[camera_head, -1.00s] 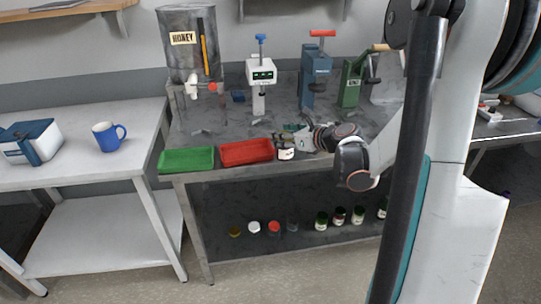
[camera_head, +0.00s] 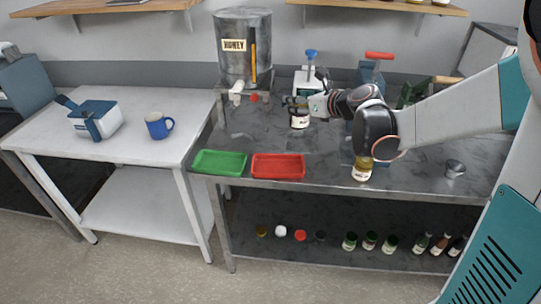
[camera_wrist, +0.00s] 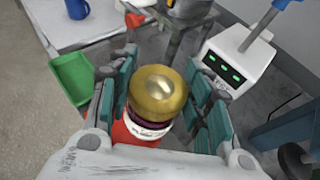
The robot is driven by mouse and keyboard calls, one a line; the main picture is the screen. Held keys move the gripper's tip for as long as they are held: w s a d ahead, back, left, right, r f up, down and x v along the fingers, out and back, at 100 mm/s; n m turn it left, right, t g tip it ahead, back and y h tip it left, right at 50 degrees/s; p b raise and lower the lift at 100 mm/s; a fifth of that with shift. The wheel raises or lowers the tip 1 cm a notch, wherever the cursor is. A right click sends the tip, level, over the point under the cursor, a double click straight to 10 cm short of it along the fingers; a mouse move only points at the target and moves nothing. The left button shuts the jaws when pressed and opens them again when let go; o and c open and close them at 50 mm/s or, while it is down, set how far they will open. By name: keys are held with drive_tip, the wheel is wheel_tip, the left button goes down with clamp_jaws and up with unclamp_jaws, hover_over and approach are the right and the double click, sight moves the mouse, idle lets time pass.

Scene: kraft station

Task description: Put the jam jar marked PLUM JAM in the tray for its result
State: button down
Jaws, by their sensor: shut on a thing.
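My gripper (camera_head: 298,104) is shut on a jam jar (camera_head: 300,122) above the bench. In the wrist view the jar (camera_wrist: 158,95) has a gold lid, dark contents and a white label, with text too small to read. My gripper's fingers (camera_wrist: 158,88) stand on both sides of it. The green tray (camera_head: 218,162) and the red tray (camera_head: 278,166) lie side by side at the bench's front left, both empty in the head view. The white tester (camera_wrist: 238,62) shows several green lights; in the head view the tester (camera_head: 308,82) stands just behind my gripper.
Another jar (camera_head: 362,170) with pale yellowish contents stands at the bench's front edge below my arm. A small metal cup (camera_head: 455,168) is farther right. The honey tank (camera_head: 243,50) stands at the back left. Several jars and bottles (camera_head: 370,240) stand on the lower shelf.

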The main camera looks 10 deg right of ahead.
drive_tip(key=shift+w+a+r, duration=0.3)
drive_tip(key=shift+a+r, duration=0.2)
drive_tip(key=shift+a, duration=0.05)
drive_tip(key=shift+w+a+f, duration=0.15)
drive_tip(key=shift+a+f, duration=0.05)
wheel_tip(320, 180, down, 19)
drive_tip(key=b, duration=0.6)
drive_tip(key=shift+f+b, duration=0.2)
drive_tip(key=shift+b, duration=0.15)
drive_tip(key=shift+f, duration=0.2)
drive_tip(key=c, duration=0.8)
unclamp_jaws()
drive_tip(key=shift+r, duration=0.1)
drive_tip(key=shift+r, duration=0.1)
drive_tip(key=shift+s+d+r, duration=0.1)
drive_tip(key=shift+s+r, duration=0.05)
drive_tip(key=shift+s, duration=0.05)
drive_tip(key=p+v, duration=0.2)
drive_tip(key=v, duration=0.9)
drive_tip(key=shift+s+d+p, duration=0.15)
drive_tip(key=shift+s+p, duration=0.05)
drive_tip(key=shift+p, duration=0.2)
